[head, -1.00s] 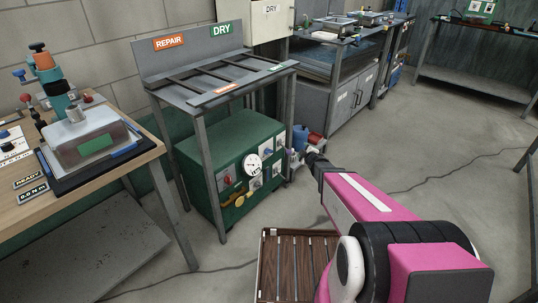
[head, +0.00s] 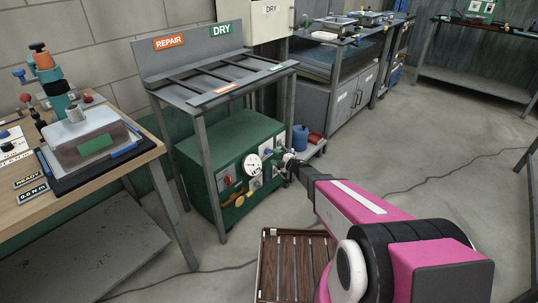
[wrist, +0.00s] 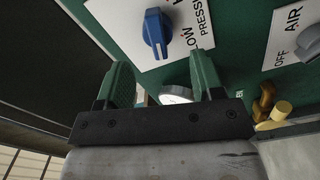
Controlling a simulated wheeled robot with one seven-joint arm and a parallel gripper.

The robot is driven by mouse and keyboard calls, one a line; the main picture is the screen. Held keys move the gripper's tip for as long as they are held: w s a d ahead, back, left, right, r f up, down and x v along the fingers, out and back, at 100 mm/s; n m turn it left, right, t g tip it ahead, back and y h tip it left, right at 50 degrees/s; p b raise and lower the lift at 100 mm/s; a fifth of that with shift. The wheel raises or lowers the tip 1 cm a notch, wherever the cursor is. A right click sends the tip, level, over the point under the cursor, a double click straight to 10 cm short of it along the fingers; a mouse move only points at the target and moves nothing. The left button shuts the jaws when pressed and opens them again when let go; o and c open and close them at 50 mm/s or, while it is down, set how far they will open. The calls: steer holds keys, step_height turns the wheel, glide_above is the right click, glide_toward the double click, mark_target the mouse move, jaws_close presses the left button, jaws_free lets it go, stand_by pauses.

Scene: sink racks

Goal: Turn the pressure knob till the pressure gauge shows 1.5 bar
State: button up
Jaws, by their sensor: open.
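The blue pressure knob (wrist: 155,28) sits on a white plate lettered "LOW" and "PRESSURE" in the wrist view. My gripper (wrist: 163,78) is open and empty, with its green fingers pointing at the panel. The knob lies just beyond the fingertips, roughly between them and seemingly untouched. The round white pressure gauge (head: 253,165) is on the front of the green unit (head: 212,155) in the head view. Its needle is too small to read. My gripper (head: 288,160) is close to the panel, right of the gauge.
A grey knob (wrist: 310,42) on a plate marked "AIR" and "OFF" is to the right in the wrist view, with brass fittings (wrist: 265,103) below. A rack leg (head: 284,140) stands near my gripper. A wooden slatted tray (head: 264,270) lies on the floor.

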mark_target(269, 153)
steer(key=x, duration=0.4)
steer(key=shift+w+a, duration=0.3)
steer(key=c, duration=0.9)
